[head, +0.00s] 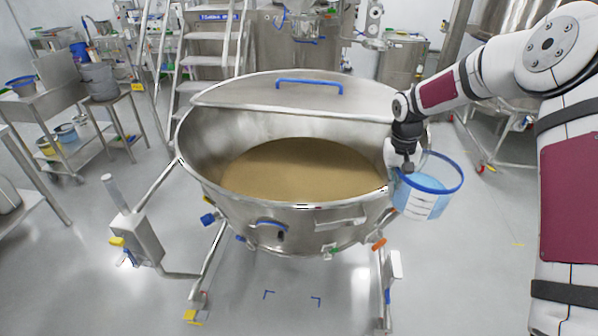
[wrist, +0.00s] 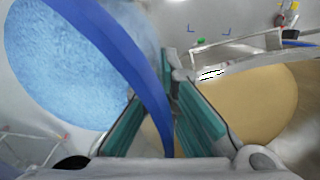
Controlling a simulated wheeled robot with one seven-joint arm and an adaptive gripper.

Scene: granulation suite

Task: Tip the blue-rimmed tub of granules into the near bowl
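The blue-rimmed tub (head: 420,200) is bluish and translucent, with a white label. It hangs just outside the right rim of the near bowl in the head view, close to upright. My gripper (head: 407,163) is shut on its blue rim, which passes between the teal fingers (wrist: 160,97) in the wrist view. Light blue, grainy contents (wrist: 65,65) show inside the tub. The near bowl (head: 300,230) is a large steel vessel holding tan granular material (head: 300,170). The tan material also shows at right in the wrist view (wrist: 255,100).
A steel half lid (head: 245,93) with a blue handle (head: 310,84) covers the bowl's back; its front is open. A ladder (head: 205,50) stands behind. Benches with buckets (head: 97,80) stand at left. The floor (head: 480,270) right of the bowl is clear.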

